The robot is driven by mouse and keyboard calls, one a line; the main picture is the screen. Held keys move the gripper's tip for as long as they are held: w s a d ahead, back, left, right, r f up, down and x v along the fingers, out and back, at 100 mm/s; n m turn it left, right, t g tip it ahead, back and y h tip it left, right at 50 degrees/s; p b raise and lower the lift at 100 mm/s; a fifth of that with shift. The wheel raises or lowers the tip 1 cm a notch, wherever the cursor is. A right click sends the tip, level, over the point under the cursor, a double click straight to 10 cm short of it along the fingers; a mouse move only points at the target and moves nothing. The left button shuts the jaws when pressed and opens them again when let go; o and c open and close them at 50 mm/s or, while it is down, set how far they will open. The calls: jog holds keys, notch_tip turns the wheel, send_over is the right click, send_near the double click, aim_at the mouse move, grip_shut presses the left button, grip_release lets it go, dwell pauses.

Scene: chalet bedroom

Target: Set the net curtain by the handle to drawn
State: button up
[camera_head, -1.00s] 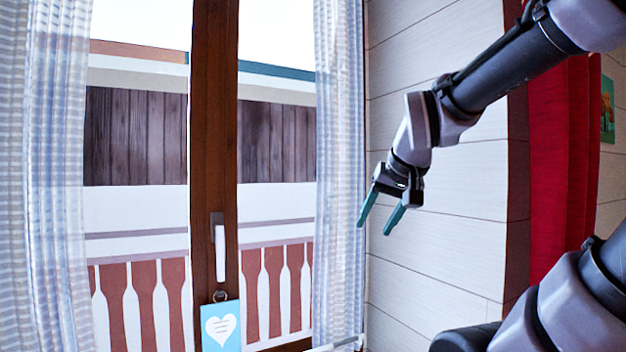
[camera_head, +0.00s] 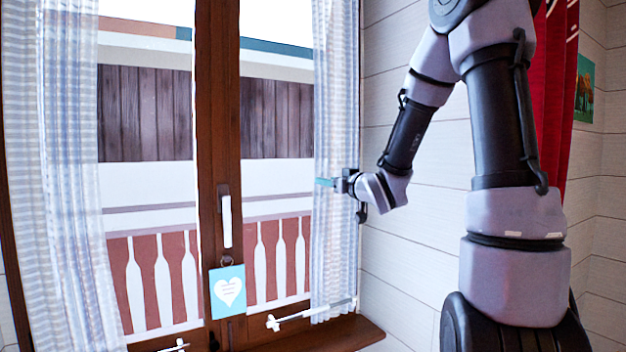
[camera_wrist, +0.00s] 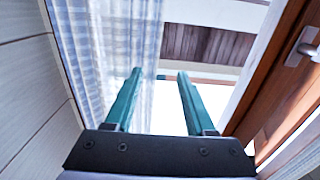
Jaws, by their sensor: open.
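The net curtain hangs as two sheer striped panels at the sides of the window, a left panel (camera_head: 70,180) and a narrow right panel (camera_head: 335,95). Bare glass shows between them. My gripper (camera_head: 325,182) is open and points left, its fingers overlapping the right panel at mid height. In the wrist view, my open gripper (camera_wrist: 159,73) has the curtain (camera_wrist: 110,40) behind its left finger and partly across the gap. I cannot tell whether they touch. A white rod with a knobbed end (camera_head: 295,317) crosses the foot of the right panel; I cannot tell whether it is the curtain's handle.
A brown window post (camera_head: 218,130) carries a white window handle (camera_head: 226,222) and a blue heart tag (camera_head: 227,290). A wooden sill (camera_head: 340,336) juts out below. A pale plank wall (camera_head: 400,255) lies right of the window, with a red curtain (camera_head: 553,100) farther right.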

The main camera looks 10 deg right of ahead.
aim_at(313, 178)
jog(key=x, duration=1)
jog(key=shift+w, duration=0.25)
grip_shut()
dwell(1.0)
